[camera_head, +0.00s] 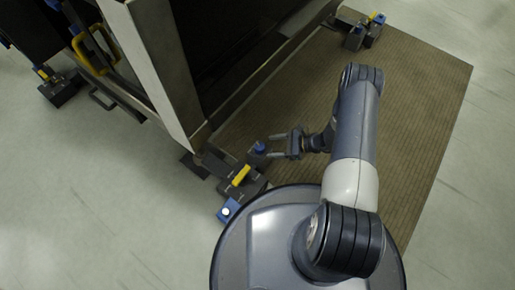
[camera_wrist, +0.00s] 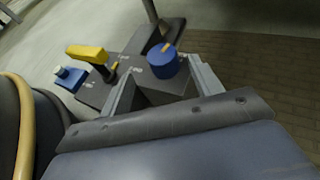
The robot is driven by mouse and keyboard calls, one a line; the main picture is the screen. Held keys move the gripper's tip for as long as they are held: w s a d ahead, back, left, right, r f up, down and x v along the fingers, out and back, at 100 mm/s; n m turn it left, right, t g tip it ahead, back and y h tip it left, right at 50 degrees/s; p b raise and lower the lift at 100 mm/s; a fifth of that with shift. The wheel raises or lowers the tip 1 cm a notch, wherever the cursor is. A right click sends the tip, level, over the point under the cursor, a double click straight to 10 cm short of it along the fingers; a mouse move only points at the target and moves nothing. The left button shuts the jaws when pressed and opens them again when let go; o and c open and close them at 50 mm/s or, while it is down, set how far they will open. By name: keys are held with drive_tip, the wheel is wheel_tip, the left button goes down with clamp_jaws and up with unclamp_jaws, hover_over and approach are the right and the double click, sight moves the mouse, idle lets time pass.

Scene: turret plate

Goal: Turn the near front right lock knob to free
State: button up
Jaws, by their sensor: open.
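The blue lock knob (camera_head: 259,147) sits on the dark foot block at the near corner of the large cabinet. In the wrist view the knob (camera_wrist: 163,65) is a blue cylinder with an orange pointer mark on its top. My gripper (camera_head: 271,146) comes in from the right, with its fingers spread toward the knob. In the wrist view my gripper (camera_wrist: 163,74) is open, one finger on each side of the knob's picture. I cannot tell whether either finger touches it. The lettering on the block is too small to read.
A yellow lever (camera_head: 241,175) and a blue block with a white button (camera_head: 228,211) stand beside the knob on the same foot. The cabinet's pale post (camera_head: 163,75) rises close behind.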

sight(264, 148)
drive_tip(key=b+x, duration=0.1)
drive_tip(key=x, duration=0.5)
drive_tip(key=shift+a+f+b, duration=0.15)
drive_tip(key=shift+a+b, duration=0.2)
drive_tip(key=shift+c, duration=0.5)
drive_tip(key=shift+s, duration=0.15)
drive_tip(key=c, duration=0.9)
drive_tip(key=shift+o, duration=0.2)
